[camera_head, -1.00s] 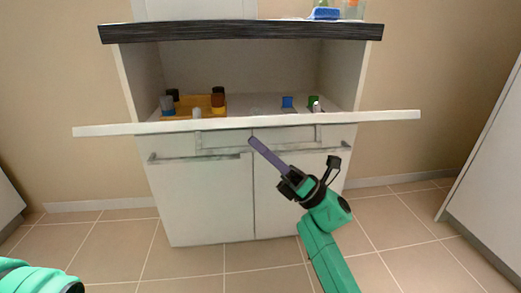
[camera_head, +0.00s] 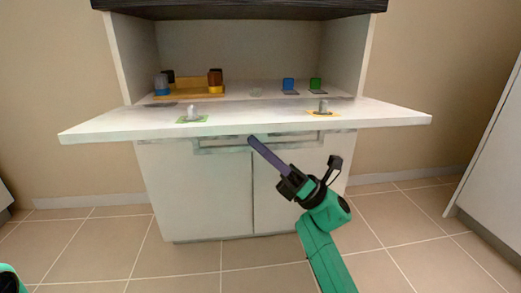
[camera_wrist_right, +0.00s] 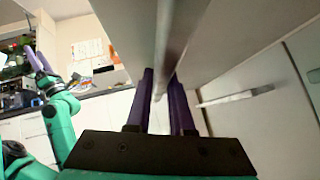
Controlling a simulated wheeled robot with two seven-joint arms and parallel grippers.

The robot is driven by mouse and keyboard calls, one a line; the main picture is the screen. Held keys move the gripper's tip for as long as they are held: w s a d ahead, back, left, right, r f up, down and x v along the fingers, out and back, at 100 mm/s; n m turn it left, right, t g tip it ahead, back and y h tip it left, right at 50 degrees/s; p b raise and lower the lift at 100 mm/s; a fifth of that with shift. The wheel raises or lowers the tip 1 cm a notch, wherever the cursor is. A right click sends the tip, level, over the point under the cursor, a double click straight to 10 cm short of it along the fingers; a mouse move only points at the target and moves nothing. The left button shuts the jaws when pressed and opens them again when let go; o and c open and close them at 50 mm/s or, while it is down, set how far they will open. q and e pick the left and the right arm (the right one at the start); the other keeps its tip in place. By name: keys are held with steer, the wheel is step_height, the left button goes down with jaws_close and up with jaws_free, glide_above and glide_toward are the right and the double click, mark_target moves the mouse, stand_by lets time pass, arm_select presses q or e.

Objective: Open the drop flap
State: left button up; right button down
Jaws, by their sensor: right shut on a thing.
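The drop flap (camera_head: 120,122) is a wide white board at the front of the cabinet, lowered to about level with its top face showing. My right gripper (camera_head: 253,142) is under its front edge in the head view. In the right wrist view its purple fingers (camera_wrist_right: 162,88) stand on both sides of a pale bar handle (camera_wrist_right: 176,35) and are shut on it.
Small items on a green mat (camera_head: 184,121) and an orange mat (camera_head: 333,113) stand on the flap. Inside the cabinet are a yellow tray (camera_head: 190,92), a blue cup (camera_head: 288,84) and a green cup (camera_head: 315,84). A white cabinet (camera_head: 490,180) stands at right. The floor in front is clear.

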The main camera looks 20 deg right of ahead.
steer(key=shift+w+f, duration=0.1)
steer(key=shift+f, duration=0.3)
steer(key=c, duration=0.8)
jaws_free()
steer(key=shift+c, duration=0.2)
steer(key=p+v, duration=0.2)
steer(key=v, duration=1.2)
steer(key=shift+d+f+p, duration=0.2)
steer(key=shift+d+p, duration=0.05)
steer(key=shift+p, duration=0.05)
steer(key=shift+d, duration=0.1)
